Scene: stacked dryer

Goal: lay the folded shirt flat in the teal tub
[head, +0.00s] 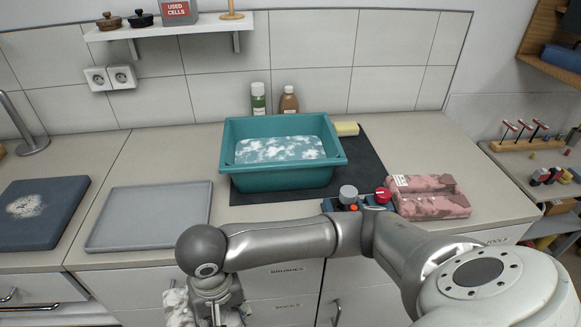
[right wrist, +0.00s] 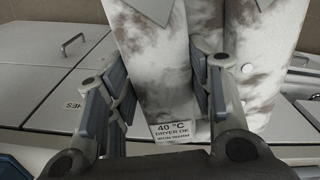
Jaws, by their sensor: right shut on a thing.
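The teal tub (head: 240,178) stands on the counter at the centre of the head view. A white and blue-grey mottled surface (head: 280,149) shows inside it; I cannot tell whether it is foam or cloth. My right gripper (head: 214,312) is low at the bottom of the head view, in front of the counter and below the tub. It is shut on a folded white cloth with grey-brown blotches (head: 176,308), apparently the shirt. In the right wrist view the shirt (right wrist: 160,90) hangs between the fingers, with a "40 °C DRYER OK" label. My left gripper is not in view.
A pink blotched folded cloth (head: 432,198) lies right of the tub. A dark block with grey and red knobs (head: 350,200) sits at the tub's front right. A grey tray (head: 150,215) lies left; bottles (head: 289,101) and a yellow sponge (head: 347,129) stand behind.

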